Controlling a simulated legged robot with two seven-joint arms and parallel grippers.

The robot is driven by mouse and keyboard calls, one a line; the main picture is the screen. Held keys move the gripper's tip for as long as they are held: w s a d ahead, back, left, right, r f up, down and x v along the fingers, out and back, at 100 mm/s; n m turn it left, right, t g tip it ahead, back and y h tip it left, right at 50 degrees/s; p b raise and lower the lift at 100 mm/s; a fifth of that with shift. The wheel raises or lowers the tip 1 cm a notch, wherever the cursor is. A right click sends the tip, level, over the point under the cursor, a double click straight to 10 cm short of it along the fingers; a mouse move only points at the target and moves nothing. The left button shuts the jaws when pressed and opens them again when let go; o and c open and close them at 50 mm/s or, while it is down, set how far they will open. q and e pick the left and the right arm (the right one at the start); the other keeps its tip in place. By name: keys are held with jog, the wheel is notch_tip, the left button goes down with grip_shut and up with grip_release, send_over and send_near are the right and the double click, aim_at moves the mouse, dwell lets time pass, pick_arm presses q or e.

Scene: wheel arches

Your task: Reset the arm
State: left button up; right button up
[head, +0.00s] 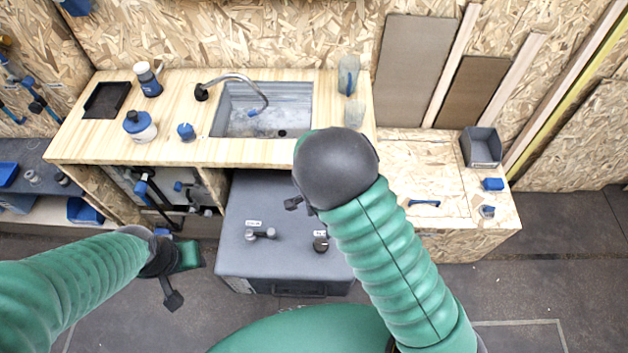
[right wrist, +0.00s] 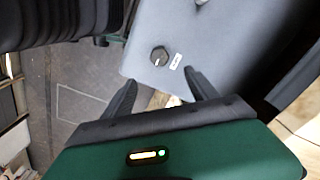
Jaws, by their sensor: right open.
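My right arm, green and ribbed with a dark rounded elbow, reaches up across the middle of the head view. Its gripper is mostly hidden there; only a dark finger (head: 293,204) shows beside the arm, above the grey cabinet (head: 245,205). In the right wrist view my right gripper (right wrist: 158,88) has its two dark fingers spread with nothing between them. The cabinet's black knob (right wrist: 160,55) shows beyond the fingers. My left arm comes in at the lower left, and my left gripper (head: 172,290) hangs over the floor, partly hidden; its opening cannot be told.
A wooden counter (head: 185,95) carries a sink (head: 290,100) with a curved tap (head: 235,78), bottles and a black tray (head: 106,100). A lower wooden bench (head: 400,155) at right holds a grey bin (head: 481,147) and a blue-handled tool (head: 424,203). Floor at right is clear.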

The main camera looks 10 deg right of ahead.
pick_arm(q)
jog(key=shift+a, duration=0.1)
pick_arm(e)
jog(key=s+d+r+n+t, duration=0.1)
jog(key=s+d+r+n, duration=0.2)
jog(key=r+n, duration=0.3)
jog(key=s+d+r+n+t, duration=0.1)
jog(key=s+d+r+n, duration=0.3)
jog(key=s+r+n, duration=0.2)
notch_tip(320, 180, up, 3)
jog(key=shift+s+f+n+t, duration=0.2)
jog(key=shift+s+n+t, duration=0.1)
jog(key=shift+n, duration=0.5)
pick_arm(q)
jog(key=shift+s, duration=0.1)
pick_arm(e)
jog(key=shift+d, duration=0.1)
pick_arm(q)
jog(key=shift+d, duration=0.2)
pick_arm(e)
jog(key=shift+d, duration=0.1)
pick_arm(q)
jog(key=shift+a, duration=0.1)
jog(key=shift+c, duration=0.2)
